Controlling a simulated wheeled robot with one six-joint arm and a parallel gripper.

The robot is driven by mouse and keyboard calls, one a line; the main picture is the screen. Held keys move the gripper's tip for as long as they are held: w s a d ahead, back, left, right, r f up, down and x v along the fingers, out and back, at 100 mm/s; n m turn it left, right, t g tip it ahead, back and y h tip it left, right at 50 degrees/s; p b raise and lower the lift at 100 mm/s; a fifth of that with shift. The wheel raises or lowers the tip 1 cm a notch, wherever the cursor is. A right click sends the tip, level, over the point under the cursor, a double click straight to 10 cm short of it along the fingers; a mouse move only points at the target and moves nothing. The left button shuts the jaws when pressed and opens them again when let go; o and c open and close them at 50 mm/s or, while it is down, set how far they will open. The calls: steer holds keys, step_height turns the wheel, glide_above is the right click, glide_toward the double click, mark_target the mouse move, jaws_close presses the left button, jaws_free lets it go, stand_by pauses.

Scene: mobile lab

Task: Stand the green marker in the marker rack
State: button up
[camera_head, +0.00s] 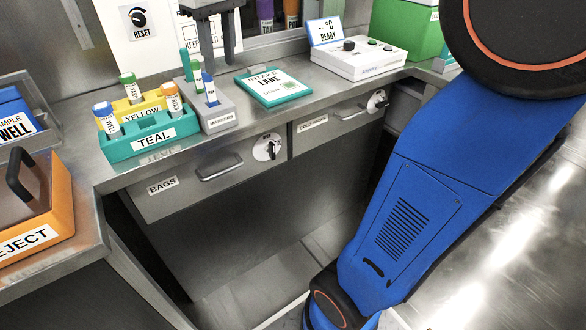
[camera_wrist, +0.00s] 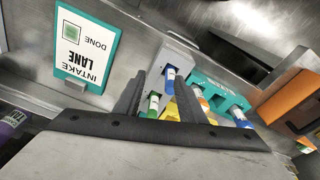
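The grey marker rack (camera_head: 220,119) stands on the bench, right of the teal and yellow racks. A blue marker (camera_head: 210,90) stands in its front part. The green marker (camera_head: 197,75) is upright behind the blue one and appears to stand in the rack; its lower end is hidden. In the wrist view the green marker (camera_wrist: 153,104) shows beside the left finger, with the blue marker (camera_wrist: 170,76) beyond it. My gripper (camera_head: 220,60) is above and just behind the rack, pointing down. Its fingers are apart with nothing visibly clamped between them.
A teal rack (camera_head: 150,146) and yellow rack (camera_head: 152,104) hold capped tubes left of the marker rack. The intake lane sign (camera_head: 273,86) lies to its right. A white READY device (camera_head: 358,60) stands farther right. An orange reject bin (camera_head: 62,200) is at the left.

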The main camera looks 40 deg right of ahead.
steer(key=s+d+f+m+t, duration=0.1)
steer(key=s+d+f+m, duration=0.1)
steer(key=s+f, duration=0.8)
steer(key=s+d+f+m+t, duration=0.1)
steer(key=s+d+f+t, duration=0.1)
steer(key=s+f, duration=0.9)
steer(key=shift+s+f+m, duration=0.15)
steer(key=shift+s+m, duration=0.25)
steer(key=shift+s, duration=0.55)
